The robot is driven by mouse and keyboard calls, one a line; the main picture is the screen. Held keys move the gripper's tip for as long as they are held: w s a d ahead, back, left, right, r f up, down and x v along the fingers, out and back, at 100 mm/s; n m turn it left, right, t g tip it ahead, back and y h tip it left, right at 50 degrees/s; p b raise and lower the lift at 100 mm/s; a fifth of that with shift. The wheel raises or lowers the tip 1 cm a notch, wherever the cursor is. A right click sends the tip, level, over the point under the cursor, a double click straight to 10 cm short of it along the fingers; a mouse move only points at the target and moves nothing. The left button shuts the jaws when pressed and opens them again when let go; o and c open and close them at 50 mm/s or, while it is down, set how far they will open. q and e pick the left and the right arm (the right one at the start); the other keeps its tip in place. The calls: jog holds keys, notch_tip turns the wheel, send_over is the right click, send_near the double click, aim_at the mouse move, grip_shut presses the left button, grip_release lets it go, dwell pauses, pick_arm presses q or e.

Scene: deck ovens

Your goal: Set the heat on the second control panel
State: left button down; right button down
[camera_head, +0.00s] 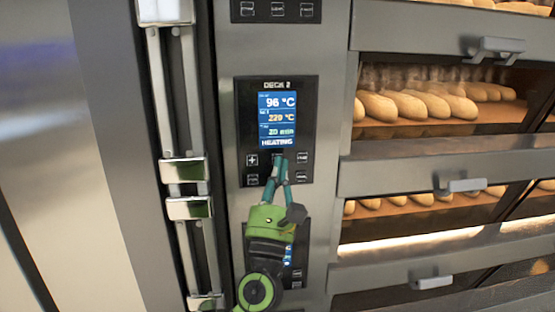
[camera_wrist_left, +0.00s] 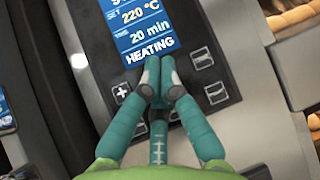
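The second control panel (camera_head: 311,100) is a black plate marked DECK 2 on the steel oven front. Its blue display (camera_head: 277,113) reads 96 °C, 220 °C, 20 min and HEATING; part of it also shows in the left wrist view (camera_wrist_left: 140,22). Below the display are a plus button (camera_head: 252,160) and several other buttons (camera_wrist_left: 203,58). My left gripper (camera_head: 279,160) is shut, its teal fingertips together at the button area just under HEATING. The tips cover whatever lies behind them, and I cannot tell whether they touch the panel. My right gripper is not in view.
Another panel (camera_head: 277,10) is above, and one below is partly hidden by my left gripper. Steel handles (camera_head: 185,170) run down the left. Oven decks with bread loaves (camera_head: 420,105) and protruding door handles (camera_head: 466,185) are to the right.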

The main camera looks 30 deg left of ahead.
pick_arm(q)
jog(key=shift+w+a, duration=0.1)
jog(key=shift+w, duration=0.05)
dwell(0.6)
jog(key=shift+w+a, duration=0.15)
jog(key=shift+w, duration=0.1)
jog(key=shift+w+a, duration=0.15)
dwell(1.2)
jog(key=shift+s+d, duration=0.4)
jog(key=shift+s, duration=0.15)
jog(key=shift+w, duration=0.1)
jog(key=shift+w+a, duration=0.25)
jog(key=shift+w+a, duration=0.2)
jog(key=shift+w, duration=0.1)
dwell(0.9)
jog(key=shift+s+d, duration=0.1)
jog(key=shift+s, duration=0.05)
jog(key=shift+s+d, duration=0.35)
jog(key=shift+s, duration=0.15)
